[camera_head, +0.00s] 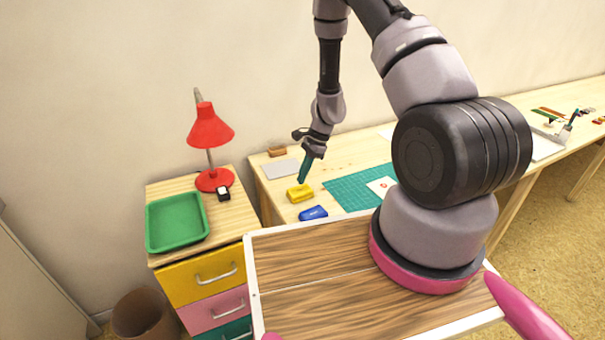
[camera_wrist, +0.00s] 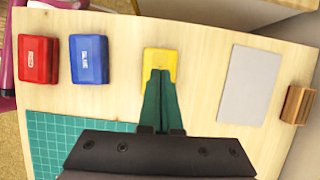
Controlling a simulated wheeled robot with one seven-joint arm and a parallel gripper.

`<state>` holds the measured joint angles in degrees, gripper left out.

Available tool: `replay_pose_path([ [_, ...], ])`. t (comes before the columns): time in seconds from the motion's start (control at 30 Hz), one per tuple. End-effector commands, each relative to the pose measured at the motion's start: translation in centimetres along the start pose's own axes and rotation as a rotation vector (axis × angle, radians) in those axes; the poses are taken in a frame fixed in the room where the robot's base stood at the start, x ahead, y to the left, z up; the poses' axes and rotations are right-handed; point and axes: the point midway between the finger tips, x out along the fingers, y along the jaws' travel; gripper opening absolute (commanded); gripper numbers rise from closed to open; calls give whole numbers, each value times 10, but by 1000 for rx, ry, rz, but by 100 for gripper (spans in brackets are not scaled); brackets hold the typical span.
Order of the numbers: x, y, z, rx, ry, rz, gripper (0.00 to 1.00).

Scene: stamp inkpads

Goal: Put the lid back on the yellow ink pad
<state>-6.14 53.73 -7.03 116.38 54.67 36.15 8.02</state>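The yellow ink pad (camera_head: 300,193) lies on the wooden desk, left of the green mat. It also shows in the wrist view (camera_wrist: 160,57), partly covered by my fingers. I cannot make out a separate lid. My gripper (camera_head: 302,181) points down at the yellow pad, with its teal fingertips over or touching it. In the wrist view the fingers (camera_wrist: 160,72) are together at the tips, with no object visible between them. The fingers hide the near part of the pad, and whether they touch it is unclear.
A blue ink pad (camera_wrist: 89,59) and a red ink pad (camera_wrist: 38,59) stand beside the yellow one. The green cutting mat (camera_wrist: 60,125), a grey sheet (camera_wrist: 250,85) and a wooden block (camera_wrist: 297,104) lie nearby. A green tray (camera_head: 177,221) and red lamp (camera_head: 211,128) are on the drawers.

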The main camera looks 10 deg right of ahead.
Motion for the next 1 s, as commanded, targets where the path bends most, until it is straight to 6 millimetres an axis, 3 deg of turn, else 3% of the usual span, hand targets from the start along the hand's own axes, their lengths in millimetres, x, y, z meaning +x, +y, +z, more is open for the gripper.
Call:
replay_pose_path([
  [1.0,26,0,-11,0,0,0,0],
])
